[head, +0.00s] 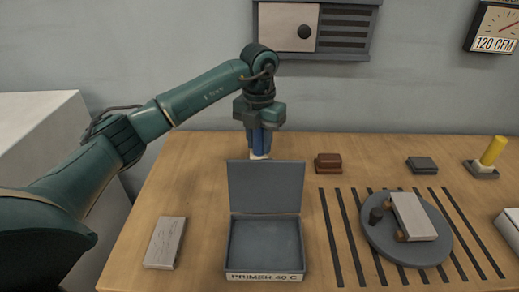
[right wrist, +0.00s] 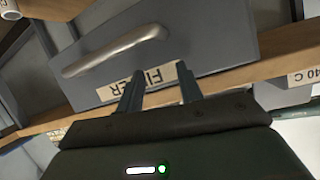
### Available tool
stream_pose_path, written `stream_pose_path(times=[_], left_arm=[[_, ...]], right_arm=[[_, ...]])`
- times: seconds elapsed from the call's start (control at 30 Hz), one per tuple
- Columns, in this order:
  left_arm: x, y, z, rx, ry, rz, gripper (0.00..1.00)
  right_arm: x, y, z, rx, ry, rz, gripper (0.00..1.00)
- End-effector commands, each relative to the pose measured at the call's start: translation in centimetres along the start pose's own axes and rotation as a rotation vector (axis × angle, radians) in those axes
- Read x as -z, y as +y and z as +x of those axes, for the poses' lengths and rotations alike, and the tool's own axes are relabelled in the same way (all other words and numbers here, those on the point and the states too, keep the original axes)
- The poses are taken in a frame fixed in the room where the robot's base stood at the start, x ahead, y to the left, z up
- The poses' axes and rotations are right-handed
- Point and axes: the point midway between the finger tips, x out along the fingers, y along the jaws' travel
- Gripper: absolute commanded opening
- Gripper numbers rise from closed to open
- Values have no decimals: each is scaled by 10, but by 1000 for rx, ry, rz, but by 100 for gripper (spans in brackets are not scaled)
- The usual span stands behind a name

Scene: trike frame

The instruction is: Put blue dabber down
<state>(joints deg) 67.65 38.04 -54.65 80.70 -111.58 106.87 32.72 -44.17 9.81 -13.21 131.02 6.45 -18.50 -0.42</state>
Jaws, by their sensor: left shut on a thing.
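The blue dabber (head: 261,141) is upright in my left gripper (head: 260,126), which is shut on it. Its pale lower end is near the wooden table (head: 195,190), just behind the open lid of the grey box. I cannot tell whether that end touches the table. My right gripper (right wrist: 160,88) is open, its two fingers apart with nothing seen between them. It is in front of a grey drawer front with a label (right wrist: 140,82) and a metal handle (right wrist: 115,50).
The open primer box (head: 265,274) stands at the front. A brown block (head: 328,163), a dark pad (head: 422,164) and a yellow dabber in a holder (head: 493,151) stand right. A grey turntable (head: 385,247) bears a pale block. Another pale block (head: 165,243) lies left.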

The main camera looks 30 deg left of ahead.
Motion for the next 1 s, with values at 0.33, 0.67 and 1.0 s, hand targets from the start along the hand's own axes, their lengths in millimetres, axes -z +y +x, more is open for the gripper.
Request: stream_pose_path(times=[0.33,0.67,1.0], left_arm=[[0,0,26,0,-1,1,5],[0,0,29,0,1,1,38],[0,0,29,0,1,0,50]], right_arm=[[3,2,0,-5,11,-5,36],[5,3,0,-6,20,-7,36],[5,3,0,-6,21,-8,36]])
